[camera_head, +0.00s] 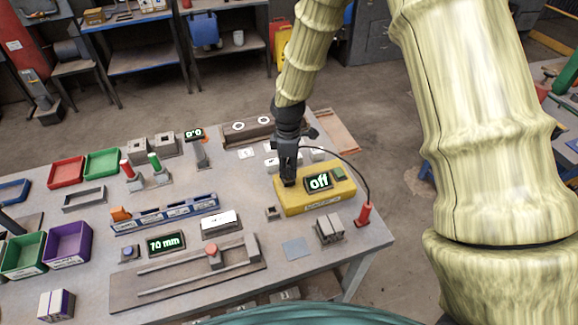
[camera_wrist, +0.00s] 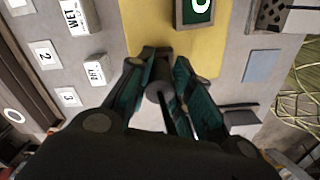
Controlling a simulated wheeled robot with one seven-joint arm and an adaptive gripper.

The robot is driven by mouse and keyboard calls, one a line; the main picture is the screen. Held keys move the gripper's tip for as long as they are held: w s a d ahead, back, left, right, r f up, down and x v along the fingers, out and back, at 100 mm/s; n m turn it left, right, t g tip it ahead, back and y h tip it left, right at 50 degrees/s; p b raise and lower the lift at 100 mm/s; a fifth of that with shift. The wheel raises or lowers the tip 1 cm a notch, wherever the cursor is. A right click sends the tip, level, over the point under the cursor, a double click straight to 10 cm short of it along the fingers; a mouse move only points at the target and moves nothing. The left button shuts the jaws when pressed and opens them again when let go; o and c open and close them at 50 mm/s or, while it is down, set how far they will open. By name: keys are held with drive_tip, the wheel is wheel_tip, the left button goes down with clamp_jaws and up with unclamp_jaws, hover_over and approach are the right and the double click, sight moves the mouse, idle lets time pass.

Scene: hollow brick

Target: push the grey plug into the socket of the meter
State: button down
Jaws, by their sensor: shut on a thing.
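The yellow meter (camera_head: 292,201) lies on the grey bench with its small display (camera_head: 318,181) reading "off". In the wrist view the meter's yellow top (camera_wrist: 222,45) is under the fingertips. My gripper (camera_head: 288,181) points down at the left end of the meter. Its fingers (camera_wrist: 162,68) are shut on the grey plug (camera_wrist: 159,90), a round grey piece between them. The fingers hide the socket and the plug's lower end, so I cannot tell whether the plug touches or enters the socket.
A black cable arcs from near my gripper to a red handle (camera_head: 365,213) at the bench's right edge. Grey blocks (camera_head: 329,229) and a blue-grey square (camera_head: 296,250) lie in front of the meter. White labelled blocks (camera_wrist: 82,17) stand beside it.

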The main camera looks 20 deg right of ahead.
drive_tip(key=shift+f, duration=0.65)
drive_tip(key=c, duration=1.2)
unclamp_jaws()
drive_tip(key=shift+r, duration=0.1)
wheel_tip(320, 180, up, 12)
drive_tip(key=shift+f, duration=0.1)
